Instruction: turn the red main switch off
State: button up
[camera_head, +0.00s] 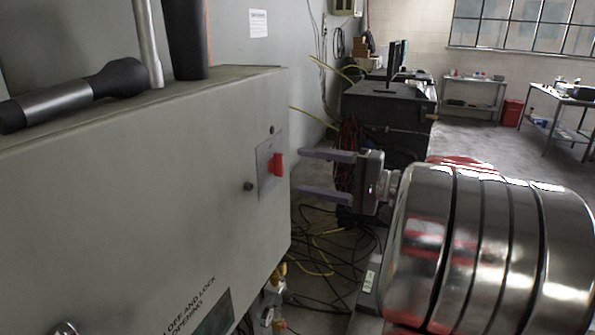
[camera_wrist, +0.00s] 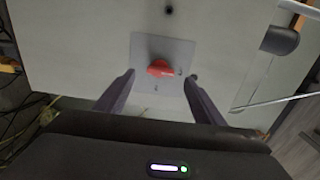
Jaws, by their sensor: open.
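The red main switch (camera_head: 276,164) is a small red handle on a square grey plate (camera_head: 265,176) at the right end of the grey cabinet's face. My gripper (camera_head: 312,172) is open and empty to the right of the switch in the head view, with its two purple-grey fingers apart and pointing at the cabinet. In the wrist view the red switch (camera_wrist: 160,69) shows ahead, roughly between the fingertips of my gripper (camera_wrist: 161,75). There the handle lies nearly sideways across the plate. The fingers do not appear to touch it.
The grey cabinet (camera_head: 130,190) fills the left, with a black-handled tool (camera_head: 75,95) on top. A dark round knob (camera_head: 248,186) sits left of the switch plate. Cables (camera_head: 320,250) lie on the floor. Large shiny metal cylinders (camera_head: 490,250) fill the lower right.

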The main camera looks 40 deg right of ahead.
jog(key=v, duration=0.8)
jog(key=shift+s, duration=0.2)
dwell(0.4)
